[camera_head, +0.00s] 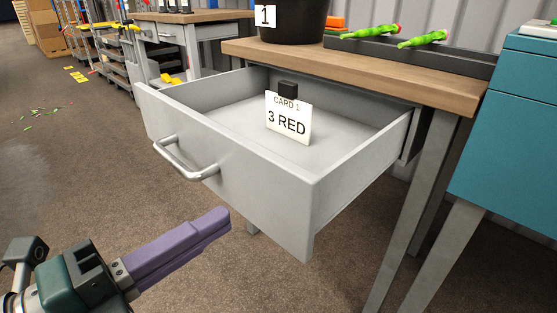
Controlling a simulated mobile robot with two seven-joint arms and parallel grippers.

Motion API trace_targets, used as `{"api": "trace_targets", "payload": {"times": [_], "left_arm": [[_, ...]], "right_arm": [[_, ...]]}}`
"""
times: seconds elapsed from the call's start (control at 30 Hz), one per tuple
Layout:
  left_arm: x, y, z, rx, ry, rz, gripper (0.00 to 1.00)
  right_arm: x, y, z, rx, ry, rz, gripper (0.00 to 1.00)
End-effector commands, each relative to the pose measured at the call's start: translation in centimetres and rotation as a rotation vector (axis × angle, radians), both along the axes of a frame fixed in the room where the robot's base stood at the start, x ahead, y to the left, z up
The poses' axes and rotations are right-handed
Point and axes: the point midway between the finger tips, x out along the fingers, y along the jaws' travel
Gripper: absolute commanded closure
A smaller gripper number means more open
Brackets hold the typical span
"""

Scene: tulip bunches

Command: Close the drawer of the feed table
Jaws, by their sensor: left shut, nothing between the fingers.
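The feed table (350,62) has a wooden top and grey legs. Its grey drawer (235,190) is pulled far out, with a metal bar handle (184,161) on the front. Inside the drawer a white card (289,118) reading "CARD 1, 3 RED" stands upright against a small black block (287,90). My left gripper (222,222) is at the lower left, with purple fingers shut and empty. It is in front of and below the drawer front, apart from the handle as far as I can tell. My right gripper is not in view.
A black bucket (293,22) labelled 1 and a dark tray (470,62) with green tulip bunches (423,38) stand on the table. A teal cabinet (510,150) is close on the right. Another workbench (190,16) is behind. The floor at left is open, with scattered green leaves (40,115).

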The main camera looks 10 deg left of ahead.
Motion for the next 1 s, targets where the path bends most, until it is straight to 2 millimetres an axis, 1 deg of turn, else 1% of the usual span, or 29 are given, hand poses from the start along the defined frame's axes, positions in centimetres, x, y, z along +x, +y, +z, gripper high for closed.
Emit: {"api": "trace_targets", "payload": {"times": [0.03,0.2,0.4,1.0], "left_arm": [[1.0,-0.7,-0.1,0.000,-0.005,-0.001,1.00],[3.3,-2.5,-0.2,0.000,-0.001,0.000,1.00],[4.7,-3.6,-0.1,0.000,0.001,0.001,1.00],[5.1,-4.0,-0.1,0.000,0.001,0.001,1.00]], "right_arm": [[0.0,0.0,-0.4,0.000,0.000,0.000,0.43],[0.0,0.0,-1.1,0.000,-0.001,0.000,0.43],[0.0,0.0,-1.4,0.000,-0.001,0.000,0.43],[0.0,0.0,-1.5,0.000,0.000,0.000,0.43]]}}
